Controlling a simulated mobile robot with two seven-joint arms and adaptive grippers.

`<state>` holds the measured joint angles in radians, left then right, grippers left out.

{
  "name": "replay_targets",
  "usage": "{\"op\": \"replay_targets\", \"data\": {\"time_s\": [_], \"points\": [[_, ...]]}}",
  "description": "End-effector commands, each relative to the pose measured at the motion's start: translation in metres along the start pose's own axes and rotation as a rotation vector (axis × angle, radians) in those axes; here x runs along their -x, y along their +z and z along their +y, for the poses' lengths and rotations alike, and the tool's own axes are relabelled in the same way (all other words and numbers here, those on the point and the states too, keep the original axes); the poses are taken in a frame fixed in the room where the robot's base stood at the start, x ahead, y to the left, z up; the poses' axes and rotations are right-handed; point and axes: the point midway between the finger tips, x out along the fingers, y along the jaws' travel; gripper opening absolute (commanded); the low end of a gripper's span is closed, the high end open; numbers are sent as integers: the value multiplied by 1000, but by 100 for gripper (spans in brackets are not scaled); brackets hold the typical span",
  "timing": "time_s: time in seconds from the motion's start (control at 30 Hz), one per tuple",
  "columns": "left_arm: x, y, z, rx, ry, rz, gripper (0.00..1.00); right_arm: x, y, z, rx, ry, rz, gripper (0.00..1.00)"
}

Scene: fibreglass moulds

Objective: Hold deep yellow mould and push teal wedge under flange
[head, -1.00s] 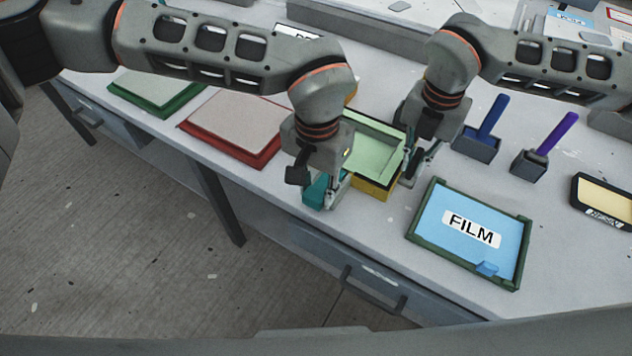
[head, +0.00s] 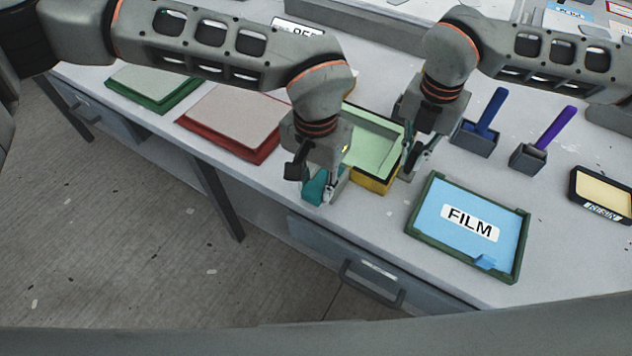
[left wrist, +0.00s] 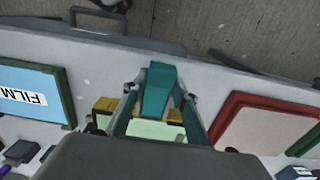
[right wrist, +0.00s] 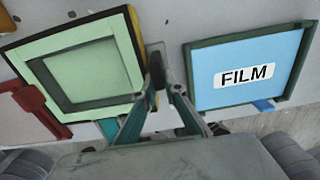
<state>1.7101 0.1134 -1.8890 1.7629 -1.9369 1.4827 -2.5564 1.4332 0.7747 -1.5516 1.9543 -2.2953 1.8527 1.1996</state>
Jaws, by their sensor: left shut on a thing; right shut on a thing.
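The deep yellow mould (head: 372,181) stands near the table's front edge, with a pale green inside and a dark rim. It also shows in the right wrist view (right wrist: 134,28). The teal wedge (head: 315,188) is at the mould's front left side. My left gripper (head: 326,195) is shut on it; in the left wrist view the wedge (left wrist: 158,90) lies between the fingers, by the mould's yellow edge (left wrist: 106,104). Whether its tip is under the flange is hidden.
A blue FILM tray (head: 468,228) with a green frame lies right of the mould. Red (head: 228,128) and green (head: 155,90) framed moulds lie to the left. Blue-handled (head: 480,135) and purple-handled (head: 535,150) tools stand behind the FILM tray. A RESIN tray (head: 604,190) is at far right.

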Motion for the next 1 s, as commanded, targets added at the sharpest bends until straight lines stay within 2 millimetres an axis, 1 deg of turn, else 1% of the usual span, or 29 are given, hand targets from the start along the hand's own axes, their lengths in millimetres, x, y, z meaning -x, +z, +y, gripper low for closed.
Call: {"op": "replay_targets", "data": {"time_s": [1.0], "points": [[1, -8, 0, 0, 1, 10, 6, 1, -3, 1, 7, 2, 3, 0]]}}
